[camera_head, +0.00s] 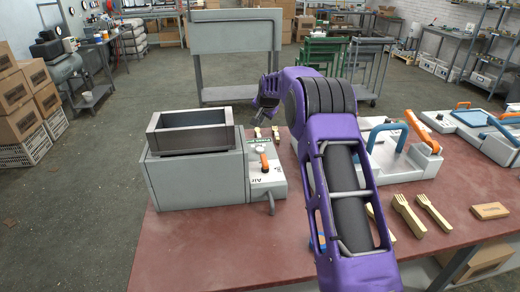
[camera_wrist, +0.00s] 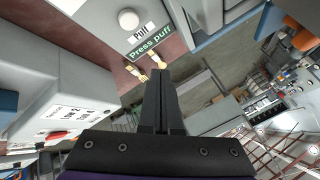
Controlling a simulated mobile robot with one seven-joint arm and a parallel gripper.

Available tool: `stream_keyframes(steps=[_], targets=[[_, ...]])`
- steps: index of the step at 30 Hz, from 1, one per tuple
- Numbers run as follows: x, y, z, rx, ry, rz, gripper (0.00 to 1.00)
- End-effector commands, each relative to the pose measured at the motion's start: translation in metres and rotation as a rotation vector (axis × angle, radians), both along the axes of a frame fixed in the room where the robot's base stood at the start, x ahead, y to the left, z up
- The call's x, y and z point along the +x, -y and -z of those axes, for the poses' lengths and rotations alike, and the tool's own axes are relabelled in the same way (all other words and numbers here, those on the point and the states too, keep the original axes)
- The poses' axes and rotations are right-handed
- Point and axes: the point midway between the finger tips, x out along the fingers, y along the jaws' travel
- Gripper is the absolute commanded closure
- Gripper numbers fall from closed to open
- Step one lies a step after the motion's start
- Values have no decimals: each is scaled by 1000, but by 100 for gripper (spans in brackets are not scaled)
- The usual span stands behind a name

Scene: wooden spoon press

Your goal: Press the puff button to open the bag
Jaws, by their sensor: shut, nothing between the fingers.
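The white round puff button (camera_wrist: 128,18) is at the top of the wrist view, beside a small "Puff" label (camera_wrist: 141,33) and a green "Press puff" label (camera_wrist: 150,43). My gripper (camera_wrist: 160,75) is shut and empty; its fingertips are apart from the button, below it in the wrist picture. In the head view my gripper (camera_head: 262,112) is small, above the far part of the table near the grey machine (camera_head: 195,180). I cannot identify a bag in either view.
An orange lever (camera_head: 264,160) stands on the grey machine's side. The table's front left is clear.

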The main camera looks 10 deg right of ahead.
Motion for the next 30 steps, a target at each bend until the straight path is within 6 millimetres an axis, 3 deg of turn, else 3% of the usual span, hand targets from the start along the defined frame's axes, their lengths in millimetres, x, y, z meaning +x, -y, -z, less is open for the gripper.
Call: stream_keyframes(steps=[5,18,30], targets=[[0,0,13,0,-2,0,100],[0,0,76,-1,-1,-1,100],[0,0,87,-1,0,-1,100]])
